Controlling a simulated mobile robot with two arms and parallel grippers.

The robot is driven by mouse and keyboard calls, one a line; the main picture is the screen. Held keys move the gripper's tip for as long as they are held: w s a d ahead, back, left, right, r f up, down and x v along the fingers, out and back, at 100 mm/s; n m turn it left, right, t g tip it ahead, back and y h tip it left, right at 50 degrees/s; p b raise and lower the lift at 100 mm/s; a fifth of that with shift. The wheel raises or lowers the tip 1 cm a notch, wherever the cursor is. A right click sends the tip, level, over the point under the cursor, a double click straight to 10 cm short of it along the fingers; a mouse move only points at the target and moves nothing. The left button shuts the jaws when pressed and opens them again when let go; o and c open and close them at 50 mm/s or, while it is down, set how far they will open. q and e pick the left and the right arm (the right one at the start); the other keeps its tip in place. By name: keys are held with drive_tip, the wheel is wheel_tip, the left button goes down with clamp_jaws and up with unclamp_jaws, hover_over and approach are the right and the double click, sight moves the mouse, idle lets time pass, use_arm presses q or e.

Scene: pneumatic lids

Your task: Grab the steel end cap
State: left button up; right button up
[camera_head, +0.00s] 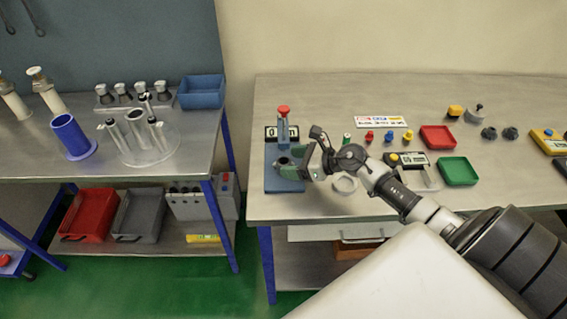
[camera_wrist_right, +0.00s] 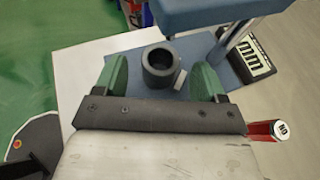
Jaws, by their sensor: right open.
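A dark grey hollow cylinder (camera_wrist_right: 160,68) stands upright on the blue base of a small press (camera_head: 285,183). In the wrist view it lies between the green fingers of my right gripper (camera_wrist_right: 162,80), with a gap on each side. In the head view the right gripper (camera_head: 303,165) is open at the press, and the cylinder is partly hidden. Two small dark round parts (camera_head: 488,133) (camera_head: 510,133) and a grey part with a knob (camera_head: 475,117) lie farther right on the bench. I cannot tell which part is the steel end cap. My left gripper is not in view.
The press column and its blue head (camera_wrist_right: 205,12) rise close beside the right gripper. A display (camera_wrist_right: 248,58) stands behind. A pale ring (camera_head: 345,184), a caliper-like gauge (camera_head: 418,166), a red tray (camera_head: 438,137) and a green tray (camera_head: 458,171) lie to the right.

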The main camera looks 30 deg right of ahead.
sight(279, 160)
drive_tip(key=x, duration=0.3)
drive_tip(key=shift+w+a, duration=0.1)
drive_tip(key=shift+w, duration=0.1)
drive_tip(key=c, duration=1.3)
drive_tip(key=shift+r+p, duration=0.3)
